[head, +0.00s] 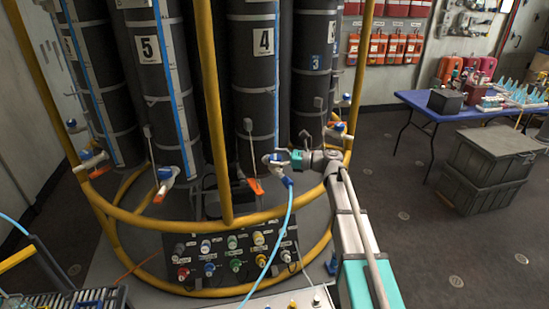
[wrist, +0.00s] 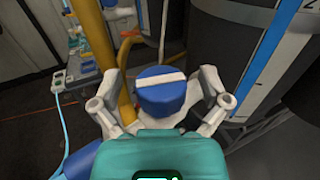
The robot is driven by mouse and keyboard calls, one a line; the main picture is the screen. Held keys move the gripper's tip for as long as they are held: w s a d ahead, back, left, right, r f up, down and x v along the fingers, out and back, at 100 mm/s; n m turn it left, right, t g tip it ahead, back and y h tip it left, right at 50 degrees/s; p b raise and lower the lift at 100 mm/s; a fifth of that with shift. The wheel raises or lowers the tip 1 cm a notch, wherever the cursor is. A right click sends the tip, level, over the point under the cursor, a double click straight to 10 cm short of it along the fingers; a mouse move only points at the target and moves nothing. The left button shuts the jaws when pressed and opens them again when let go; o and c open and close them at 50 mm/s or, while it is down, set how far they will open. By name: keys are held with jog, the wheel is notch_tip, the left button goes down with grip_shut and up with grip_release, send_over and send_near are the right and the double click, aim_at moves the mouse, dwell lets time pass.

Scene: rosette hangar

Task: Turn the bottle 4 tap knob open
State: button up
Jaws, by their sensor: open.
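Bottle 4 (head: 263,85) is a tall dark cylinder with a white "4" label in the head view. A blue-and-white tap (head: 273,175) is in front of its lower part. My gripper (head: 276,159) reaches it from the right. In the wrist view, a round blue knob (wrist: 161,98) with a white stripe across its top lies between the fingers of my gripper (wrist: 162,80). The fingers are open, one on each side, with gaps to the knob. The white stripe runs nearly crosswise. The tap body below is partly hidden by my gripper.
Yellow rails (head: 215,110) stand close to the tap, and one yellow pipe (wrist: 126,75) passes just beyond the left finger. A light-blue hose (head: 278,240) hangs from the tap. A connector panel (head: 220,243) is below. A blue table (head: 425,107) and grey crates (head: 480,165) stand right.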

jog(key=c, duration=1.2)
jog(key=shift+o, duration=0.2)
jog(key=shift+w+n+g, duration=0.1)
jog(key=shift+n+g, duration=0.2)
jog(key=shift+g, duration=0.1)
jog(key=n+g, duration=0.1)
jog(key=g, duration=0.1)
jog(key=shift+n+g, duration=0.3)
jog(key=shift+n+g+h, duration=0.3)
jog(key=shift+n+g, duration=0.8)
jog(key=shift+g, duration=0.6)
